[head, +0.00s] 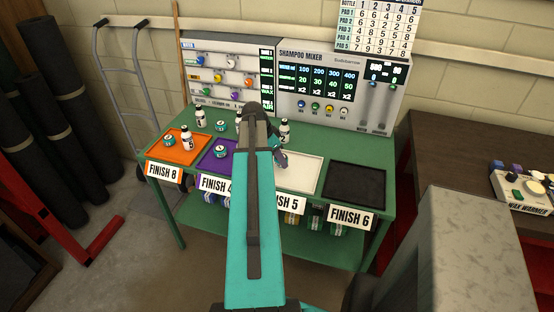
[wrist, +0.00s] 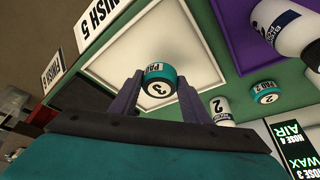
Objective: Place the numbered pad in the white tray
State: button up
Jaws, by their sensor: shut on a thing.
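My gripper (wrist: 157,92) is shut on a teal-sided pad (wrist: 158,72) with a white face marked 3, with one purple finger on each side. The pad shows over the white tray (wrist: 115,65) in the wrist view; I cannot tell whether it touches the tray. In the head view the white tray (head: 303,175) is on the green table behind a "FINISH 5" sign. My gripper (head: 281,158) is at the tray's left part there, mostly behind my arm, and the pad is hidden.
Bottle 2 (head: 284,131) stands just behind the white tray. The purple tray (head: 207,160) with a pad is to the left, and the orange tray (head: 190,155) with a pad and bottle is farther left. The empty black tray (head: 355,184) is to the right. The shampoo mixer (head: 340,110) stands behind.

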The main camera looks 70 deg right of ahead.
jog(key=shift+w+d+f+p, duration=0.1)
jog(key=shift+w+d+p, duration=0.05)
jog(key=shift+w+d, duration=0.35)
jog(key=shift+w+d+p, duration=0.15)
jog(key=shift+w+d, duration=0.1)
jog(key=shift+d, duration=0.35)
jog(key=shift+f, duration=0.1)
jog(key=shift+f+p, duration=0.8)
jog(key=shift+f, duration=0.9)
jog(key=shift+f, duration=0.1)
jog(key=o, duration=1)
jog(key=shift+r, duration=0.2)
jog(key=shift+b+v, duration=1.45)
jog(key=shift+v, duration=4.55)
